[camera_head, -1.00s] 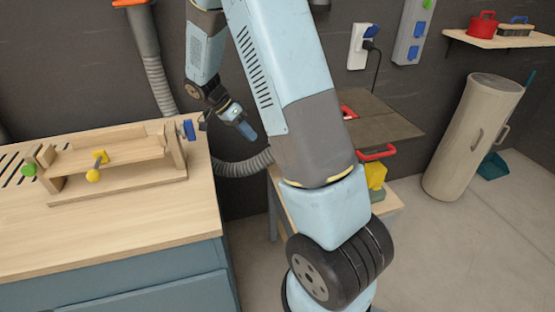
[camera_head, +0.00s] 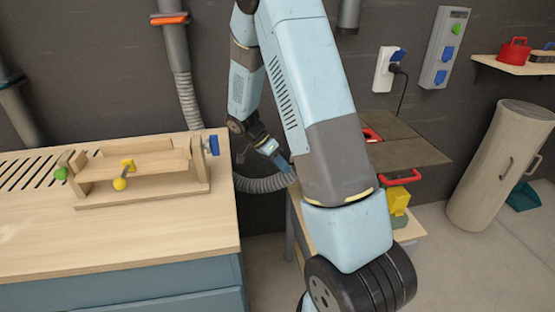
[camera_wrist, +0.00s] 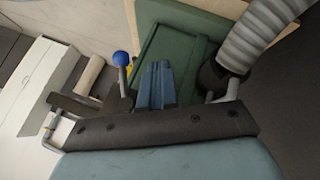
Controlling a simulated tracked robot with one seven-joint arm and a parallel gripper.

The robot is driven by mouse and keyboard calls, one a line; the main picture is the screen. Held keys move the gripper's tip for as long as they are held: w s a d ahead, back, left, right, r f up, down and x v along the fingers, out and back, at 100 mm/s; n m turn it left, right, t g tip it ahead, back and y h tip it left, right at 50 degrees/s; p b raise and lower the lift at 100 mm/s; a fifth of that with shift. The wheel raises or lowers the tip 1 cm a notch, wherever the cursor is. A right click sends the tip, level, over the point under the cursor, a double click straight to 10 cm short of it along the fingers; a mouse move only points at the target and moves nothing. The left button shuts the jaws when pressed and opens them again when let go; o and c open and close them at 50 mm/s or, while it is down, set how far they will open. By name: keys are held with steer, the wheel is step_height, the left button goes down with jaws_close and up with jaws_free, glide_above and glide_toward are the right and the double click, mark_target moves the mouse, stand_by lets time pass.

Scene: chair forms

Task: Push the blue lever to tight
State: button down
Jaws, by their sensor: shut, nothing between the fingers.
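A wooden form (camera_head: 140,190) stands on the workbench at the left in the head view. An upright blue piece (camera_head: 214,145), which looks like the blue lever, is at its right end. A yellow-knobbed lever (camera_head: 120,183) is at the form's middle and a green knob (camera_head: 61,173) at its left end. My gripper (camera_head: 284,164) is shut and empty, right of the blue piece and apart from it. In the wrist view my gripper (camera_wrist: 157,85) points away from the camera. A blue ball on a grey rod (camera_wrist: 121,58) shows left of it; I cannot tell whether this is the same lever.
The workbench (camera_head: 120,241) ends right of the form. A grey hose (camera_head: 262,184) runs behind my gripper. A low stand with a dark top (camera_head: 410,148) and red handle is to the right. A beige cylinder (camera_head: 500,165) stands on open floor farther right.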

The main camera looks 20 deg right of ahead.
steer(key=s+d+f, duration=0.2)
steer(key=s+d, duration=0.1)
steer(key=s, duration=0.2)
steer(key=shift+f, duration=0.2)
steer(key=shift+a, duration=0.1)
stand_by(0.4)
